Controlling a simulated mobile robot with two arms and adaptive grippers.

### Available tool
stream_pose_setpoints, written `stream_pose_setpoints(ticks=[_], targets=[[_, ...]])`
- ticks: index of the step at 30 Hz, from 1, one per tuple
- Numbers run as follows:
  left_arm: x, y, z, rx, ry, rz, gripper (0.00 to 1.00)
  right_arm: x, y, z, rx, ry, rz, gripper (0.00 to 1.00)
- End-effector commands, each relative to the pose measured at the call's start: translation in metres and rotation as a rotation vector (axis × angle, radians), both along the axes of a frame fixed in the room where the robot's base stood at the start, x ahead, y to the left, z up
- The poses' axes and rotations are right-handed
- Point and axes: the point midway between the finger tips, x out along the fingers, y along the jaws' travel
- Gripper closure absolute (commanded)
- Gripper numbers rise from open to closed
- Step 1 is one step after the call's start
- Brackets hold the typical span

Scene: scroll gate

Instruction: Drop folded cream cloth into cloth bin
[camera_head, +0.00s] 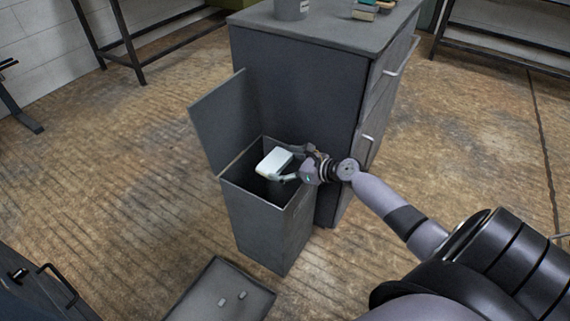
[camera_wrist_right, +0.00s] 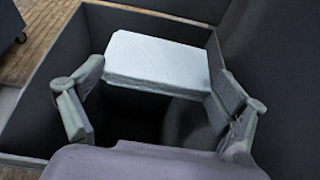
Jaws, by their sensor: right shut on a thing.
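The folded cream cloth (camera_head: 274,162) looks like a pale, thick rectangular pad. My right gripper (camera_head: 284,172) is shut on it and holds it at the mouth of the cloth bin (camera_head: 262,232), a tall grey box with its lid raised at the left. In the right wrist view the cloth (camera_wrist_right: 155,60) sits between the two fingers of the gripper (camera_wrist_right: 158,92), with the bin's dark inside below and its rim (camera_wrist_right: 42,105) around. The bin's floor is too dark to make out. My left gripper is not in view.
A dark grey cabinet (camera_head: 290,95) stands right behind the bin, with a grey pot (camera_head: 291,9) and small blocks on top. A shallow grey tray (camera_head: 225,292) with small pieces lies in front. Wooden floor (camera_head: 130,180) is open to the left.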

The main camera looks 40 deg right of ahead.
Motion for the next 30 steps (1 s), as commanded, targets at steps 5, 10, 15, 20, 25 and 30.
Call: stream_pose_setpoints(ticks=[5, 10, 15, 20, 25, 30], targets=[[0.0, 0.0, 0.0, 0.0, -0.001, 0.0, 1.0, 0.0, 0.0, 0.0, 0.0, 0.0, 0.0, 0.39], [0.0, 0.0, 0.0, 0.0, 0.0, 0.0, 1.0, 0.0, 0.0, 0.0, 0.0, 0.0, 0.0, 0.01], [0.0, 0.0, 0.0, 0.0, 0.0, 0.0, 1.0, 0.0, 0.0, 0.0, 0.0, 0.0, 0.0, 0.0], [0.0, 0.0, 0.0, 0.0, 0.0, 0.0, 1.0, 0.0, 0.0, 0.0, 0.0, 0.0, 0.0, 0.0], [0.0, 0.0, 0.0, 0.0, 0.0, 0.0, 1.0, -0.011, -0.004, 0.003, -0.001, 0.002, 0.0, 0.0], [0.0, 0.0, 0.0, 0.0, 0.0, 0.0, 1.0, -0.039, -0.014, 0.015, -0.002, 0.003, 0.0, 0.0]])
